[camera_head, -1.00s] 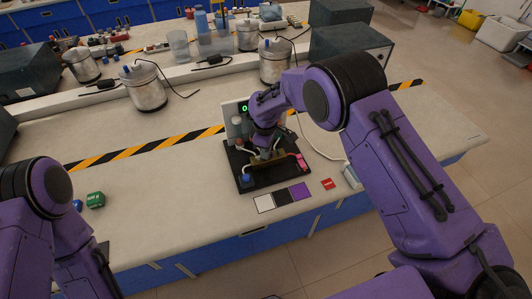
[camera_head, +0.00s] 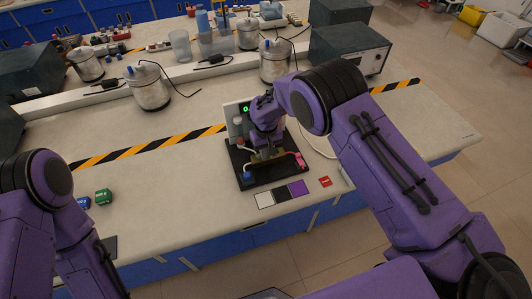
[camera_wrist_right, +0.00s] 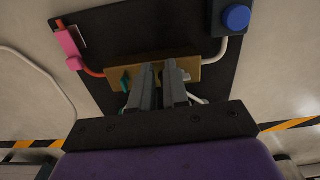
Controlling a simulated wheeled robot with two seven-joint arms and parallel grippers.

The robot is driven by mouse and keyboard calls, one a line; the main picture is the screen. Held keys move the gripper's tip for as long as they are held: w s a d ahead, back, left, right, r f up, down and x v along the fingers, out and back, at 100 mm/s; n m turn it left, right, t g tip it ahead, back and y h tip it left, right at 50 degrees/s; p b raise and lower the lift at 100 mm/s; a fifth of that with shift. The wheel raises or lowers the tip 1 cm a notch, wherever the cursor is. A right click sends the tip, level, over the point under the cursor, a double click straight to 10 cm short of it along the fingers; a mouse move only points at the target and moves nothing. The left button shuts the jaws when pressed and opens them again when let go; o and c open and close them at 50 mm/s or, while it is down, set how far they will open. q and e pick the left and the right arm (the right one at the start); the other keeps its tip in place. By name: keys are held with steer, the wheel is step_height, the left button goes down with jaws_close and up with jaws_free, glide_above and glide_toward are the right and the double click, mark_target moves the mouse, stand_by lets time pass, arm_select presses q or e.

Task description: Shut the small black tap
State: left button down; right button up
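A dark board (camera_head: 240,159) on the bench carries a brass block (camera_wrist_right: 110,66) with small taps and hoses. A teal tap handle (camera_wrist_right: 126,82) shows at the block's left in the wrist view. The small black tap cannot be made out; my right gripper covers the middle of the block. My right gripper (camera_wrist_right: 161,66) is over the block, its two dark fingers a narrow gap apart. Whether something is held between them cannot be seen.
A pink clip (camera_wrist_right: 69,44) with a red hose and a blue-knobbed black box (camera_wrist_right: 234,17) flank the block. Colour cards (camera_head: 281,195) lie in front. Green and blue blocks (camera_head: 103,197) are at left. The bench's middle left is clear.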

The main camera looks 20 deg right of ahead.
steer(key=shift+w+r, duration=0.6)
steer(key=shift+w, duration=0.05)
steer(key=shift+r+p, duration=0.4)
steer(key=shift+p, duration=0.1)
steer(key=shift+w+r+p, duration=0.35)
steer(key=shift+r+p, duration=0.25)
steer(key=shift+p, duration=0.1)
steer(key=shift+d+r, duration=0.1)
steer(key=shift+r, duration=0.25)
steer(key=shift+s+r+p, duration=0.15)
steer(key=shift+r+p, duration=0.25)
steer(key=shift+r, duration=0.35)
steer(key=shift+a+r, duration=0.2)
steer(key=shift+r, duration=0.05)
steer(key=shift+s+r, duration=0.1)
steer(key=shift+r, duration=0.5)
